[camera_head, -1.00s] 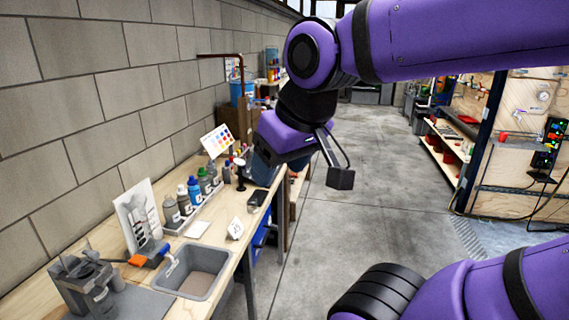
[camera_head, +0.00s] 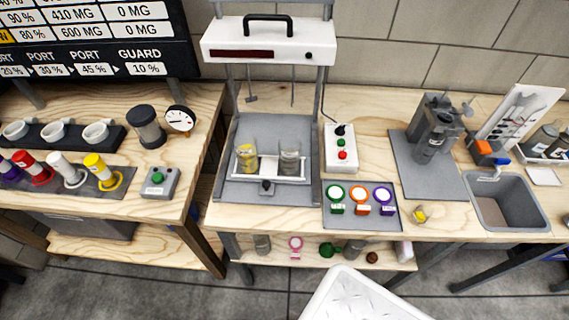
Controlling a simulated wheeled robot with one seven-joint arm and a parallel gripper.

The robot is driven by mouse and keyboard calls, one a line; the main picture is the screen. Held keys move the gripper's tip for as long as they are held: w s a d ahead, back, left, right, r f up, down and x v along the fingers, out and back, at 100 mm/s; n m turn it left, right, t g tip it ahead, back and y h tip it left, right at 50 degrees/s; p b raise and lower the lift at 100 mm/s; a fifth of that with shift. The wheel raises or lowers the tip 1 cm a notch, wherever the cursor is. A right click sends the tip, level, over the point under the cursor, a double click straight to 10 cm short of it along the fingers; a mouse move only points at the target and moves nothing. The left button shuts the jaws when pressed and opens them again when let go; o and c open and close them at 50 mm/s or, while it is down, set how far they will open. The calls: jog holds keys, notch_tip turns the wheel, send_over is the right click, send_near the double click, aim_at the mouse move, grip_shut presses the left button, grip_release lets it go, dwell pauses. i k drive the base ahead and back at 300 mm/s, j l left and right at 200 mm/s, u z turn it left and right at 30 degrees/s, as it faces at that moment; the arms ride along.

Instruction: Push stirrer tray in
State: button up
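The stirrer (camera_head: 268,45) stands on the wooden bench, with a white head, a black handle and thin paddle rods hanging over a grey base (camera_head: 235,133). The stirrer tray (camera_head: 268,173) is white and low and lies toward the front part of that base. It holds two glass beakers: the left beaker (camera_head: 246,156) has yellow contents, the right beaker (camera_head: 290,160) looks grey. A dark knob (camera_head: 266,186) shows at the tray's front. The beakers stand forward of the paddles. My gripper is outside the current head view.
A white control box (camera_head: 341,149) with buttons stands right of the stirrer. A grey mat (camera_head: 341,218) with coloured round pieces lies in front of it. A grey sink (camera_head: 508,206) is farther right. A white ribbed panel (camera_head: 360,297) rises at the bottom edge; I cannot tell what it belongs to.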

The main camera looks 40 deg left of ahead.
aim_at(268, 173)
jog(key=k+u, duration=0.15)
jog(key=u, duration=1.4)
jog(key=z, duration=0.4)
jog(key=k+l, duration=0.05)
jog(key=l, duration=0.05)
